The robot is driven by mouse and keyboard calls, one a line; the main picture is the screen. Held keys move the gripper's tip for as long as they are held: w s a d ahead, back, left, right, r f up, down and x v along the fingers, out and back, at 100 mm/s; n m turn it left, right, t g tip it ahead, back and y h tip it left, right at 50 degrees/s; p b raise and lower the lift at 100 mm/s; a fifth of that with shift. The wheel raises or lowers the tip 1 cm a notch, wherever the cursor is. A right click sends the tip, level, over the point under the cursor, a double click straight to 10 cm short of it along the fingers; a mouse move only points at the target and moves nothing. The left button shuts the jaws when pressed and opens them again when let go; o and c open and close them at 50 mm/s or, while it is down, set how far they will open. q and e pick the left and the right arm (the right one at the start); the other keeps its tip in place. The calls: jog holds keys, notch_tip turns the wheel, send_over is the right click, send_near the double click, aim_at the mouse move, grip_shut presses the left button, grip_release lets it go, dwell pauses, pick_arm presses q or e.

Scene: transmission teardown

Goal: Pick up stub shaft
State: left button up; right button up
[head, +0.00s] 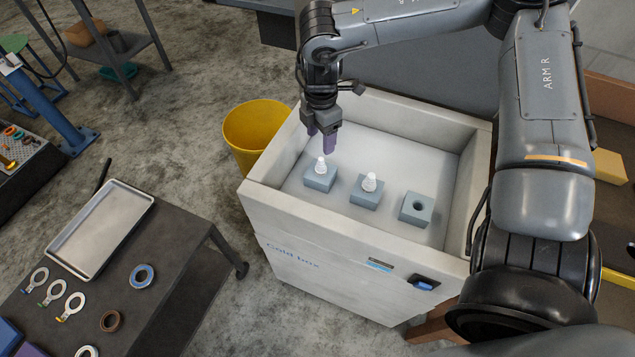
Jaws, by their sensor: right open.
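A white stub shaft (321,166) stands upright in the left blue-grey block (319,182) inside the cold box (345,264). A second white stub shaft (370,182) stands upright in the middle block (365,195). The right block (416,209) holds nothing and shows a dark round hole. My right gripper (321,143) is open and points down just above the left stub shaft, with its purple fingertips close to the shaft's top. I cannot tell whether they touch it. My left gripper is out of view.
The cold box's pale walls rise around the blocks. A yellow bin (257,130) stands behind its left side. A dark table (160,270) at lower left carries an empty metal tray (101,229), a blue ring (142,276) and several small parts.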

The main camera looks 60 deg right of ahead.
aim_at(321, 159)
jog(key=shift+f, duration=0.55)
jog(key=shift+w+d+f+b, duration=0.1)
jog(key=shift+w+f+b, duration=0.1)
jog(key=shift+f+b, duration=0.4)
notch_tip(321, 159, down, 4)
jog(key=shift+f+b, duration=0.2)
jog(key=shift+b, duration=0.45)
jog(key=shift+s+f+b, duration=0.1)
jog(key=shift+f+b, duration=0.25)
jog(key=shift+f, duration=0.25)
jog(key=shift+s+f+b, duration=0.15)
jog(key=shift+f+b, duration=0.85)
jog(key=shift+f, duration=0.95)
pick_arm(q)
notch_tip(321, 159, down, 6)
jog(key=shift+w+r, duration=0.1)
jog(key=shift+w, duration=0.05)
pick_arm(e)
jog(key=shift+r, duration=0.1)
grip_shut()
